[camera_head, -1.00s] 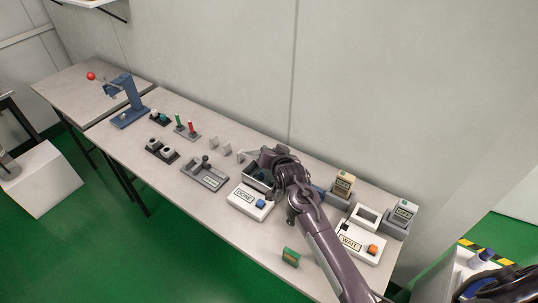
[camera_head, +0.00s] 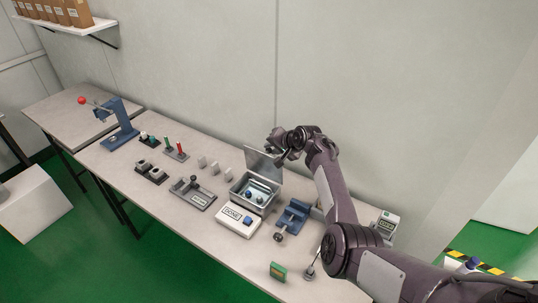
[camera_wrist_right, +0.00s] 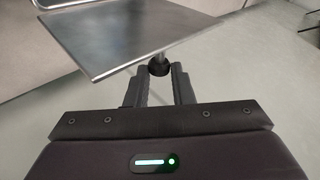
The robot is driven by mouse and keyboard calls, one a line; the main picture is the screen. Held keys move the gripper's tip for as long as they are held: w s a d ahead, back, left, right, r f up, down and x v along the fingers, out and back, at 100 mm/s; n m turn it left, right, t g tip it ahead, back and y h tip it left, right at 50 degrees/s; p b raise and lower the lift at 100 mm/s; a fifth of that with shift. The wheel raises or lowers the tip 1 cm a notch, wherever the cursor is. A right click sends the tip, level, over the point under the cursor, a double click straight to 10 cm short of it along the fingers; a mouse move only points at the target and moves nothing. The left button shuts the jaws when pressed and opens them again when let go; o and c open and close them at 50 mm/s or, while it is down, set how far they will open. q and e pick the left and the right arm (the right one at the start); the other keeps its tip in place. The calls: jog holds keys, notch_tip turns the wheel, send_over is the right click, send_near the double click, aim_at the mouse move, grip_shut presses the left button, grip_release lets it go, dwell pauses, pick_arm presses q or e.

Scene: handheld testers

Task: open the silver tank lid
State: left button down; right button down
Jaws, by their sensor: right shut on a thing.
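The silver tank (camera_head: 240,193) stands open on the table, right of the middle. Its lid (camera_head: 264,166) is raised and stands roughly upright at the tank's back edge. Inside the tank are a light bluish area and small dark blue round things. My right gripper (camera_head: 280,153) is at the raised lid's upper right. In the right wrist view, the fingers (camera_wrist_right: 159,84) are closed around the small dark knob (camera_wrist_right: 158,68) on a short stem at the lid's edge, beside the shiny lid plate (camera_wrist_right: 120,42). My left gripper is not in view.
In front of the tank is a white DONE box (camera_head: 232,222) with a blue button. A blue vise (camera_head: 292,215) stands just right of it. A green block (camera_head: 278,271) lies at the front edge. Left are a lever fixture (camera_head: 194,192) and a blue press (camera_head: 120,125). The wall is close behind.

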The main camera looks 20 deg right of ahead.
jog(key=shift+w+d+f+b, duration=0.15)
jog(key=shift+w+d+b, duration=0.2)
jog(key=shift+d, duration=0.15)
jog(key=shift+w+d+f+b, duration=0.15)
jog(key=shift+w+d+b, duration=0.2)
jog(key=shift+d, duration=0.25)
jog(key=c, duration=1.6)
grip_release()
jog(key=shift+w, duration=0.1)
jog(key=shift+c, duration=0.2)
jog(key=o, duration=0.4)
jog(key=shift+f, duration=0.1)
jog(key=shift+v, duration=3.95)
